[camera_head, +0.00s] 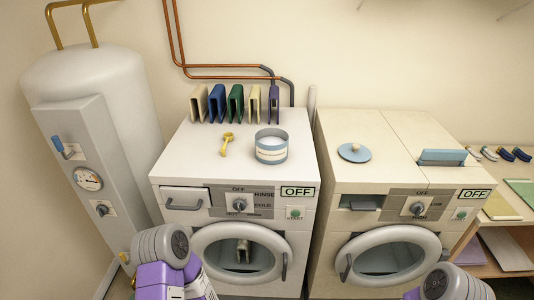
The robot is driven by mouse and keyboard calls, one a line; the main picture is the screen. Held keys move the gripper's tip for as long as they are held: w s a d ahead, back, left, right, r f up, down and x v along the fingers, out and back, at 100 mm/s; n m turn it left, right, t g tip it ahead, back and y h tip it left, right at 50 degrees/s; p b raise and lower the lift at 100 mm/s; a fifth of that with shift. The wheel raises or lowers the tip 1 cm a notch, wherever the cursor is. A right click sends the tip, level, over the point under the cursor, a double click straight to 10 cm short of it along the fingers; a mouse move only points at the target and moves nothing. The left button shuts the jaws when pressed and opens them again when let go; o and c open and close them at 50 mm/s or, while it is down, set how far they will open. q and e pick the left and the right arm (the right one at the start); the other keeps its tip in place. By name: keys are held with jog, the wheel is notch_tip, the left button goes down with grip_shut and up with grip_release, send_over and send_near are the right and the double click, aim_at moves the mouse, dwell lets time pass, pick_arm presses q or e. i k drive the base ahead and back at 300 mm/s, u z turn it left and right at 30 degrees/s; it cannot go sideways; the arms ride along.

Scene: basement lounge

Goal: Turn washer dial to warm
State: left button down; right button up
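The left white front-loading machine (170,172) has a grey control panel with a round dial (239,205). Labels around the dial read OFF above, RINSE and COLD on the right, and HOT below left; another label at the bottom is too small to read surely. The way the dial points is too small to tell. A display (300,191) beside it reads OFF, with a green START button (295,213) below. Parts of my two purple and grey arms show at the bottom edge, in front of the machines. Neither gripper's fingers can be seen, and nothing of mine touches the dial.
A similar machine (325,165) at the right has its own dial (417,209) and an OFF display. A water heater (82,90) stands at the left, a wooden shelf at the right.

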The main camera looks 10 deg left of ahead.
aim_at(239, 205)
jog(key=k, duration=1.25)
jog(key=u, duration=0.6)
jog(key=i, duration=1.55)
jog(key=z, duration=0.85)
